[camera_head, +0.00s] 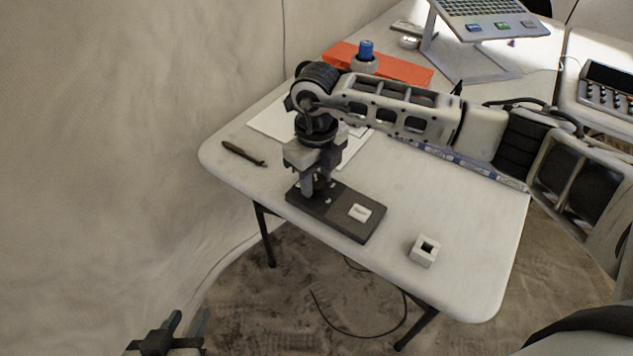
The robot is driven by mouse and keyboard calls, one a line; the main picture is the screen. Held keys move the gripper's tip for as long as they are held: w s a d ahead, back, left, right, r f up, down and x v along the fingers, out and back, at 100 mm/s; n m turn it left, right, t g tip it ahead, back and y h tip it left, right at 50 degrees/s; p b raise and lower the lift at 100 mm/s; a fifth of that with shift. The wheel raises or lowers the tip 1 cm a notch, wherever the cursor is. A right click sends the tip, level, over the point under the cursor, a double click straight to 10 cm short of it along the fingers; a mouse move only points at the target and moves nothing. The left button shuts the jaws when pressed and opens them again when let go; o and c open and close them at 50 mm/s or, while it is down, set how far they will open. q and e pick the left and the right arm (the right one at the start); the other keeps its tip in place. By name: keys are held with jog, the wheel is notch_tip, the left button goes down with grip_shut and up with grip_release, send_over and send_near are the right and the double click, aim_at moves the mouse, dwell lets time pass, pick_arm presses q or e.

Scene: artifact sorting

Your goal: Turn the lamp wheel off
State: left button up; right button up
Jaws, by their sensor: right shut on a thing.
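A dark flat board (352,222) with a white label lies near the table's front-left edge. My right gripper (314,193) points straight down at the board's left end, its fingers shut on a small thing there. I take that thing to be the lamp wheel, but the fingers mostly hide it. Small pale spots show on the board beside the fingertips. I cannot tell whether any lamp is lit. My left gripper (185,324) is at the lower left, off the table, with its fingers apart and empty.
A white square block with a hole (424,251) stands right of the board. A dark slim tool (243,153) lies at the left. An orange box (402,69), a blue-capped bottle (366,50) and a laptop stand (459,64) are farther back.

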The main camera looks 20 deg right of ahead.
jog(key=n+b, duration=0.2)
jog(key=n, duration=0.1)
jog(key=shift+f+n, duration=0.1)
jog(key=shift+n, duration=0.3)
jog(key=n+b, duration=0.5)
jog(key=n, duration=0.2)
pick_arm(q)
jog(key=f, duration=0.2)
jog(key=f+t, duration=0.1)
jog(key=shift+d+f+b, duration=0.1)
jog(key=shift+d+b, duration=0.15)
jog(key=shift+b, duration=0.05)
pick_arm(e)
jog(key=shift+n, duration=0.3)
pick_arm(q)
jog(key=shift+s+f, duration=0.1)
pick_arm(e)
jog(key=shift+r+n, duration=0.25)
jog(key=shift+n, duration=0.05)
jog(key=o, duration=1)
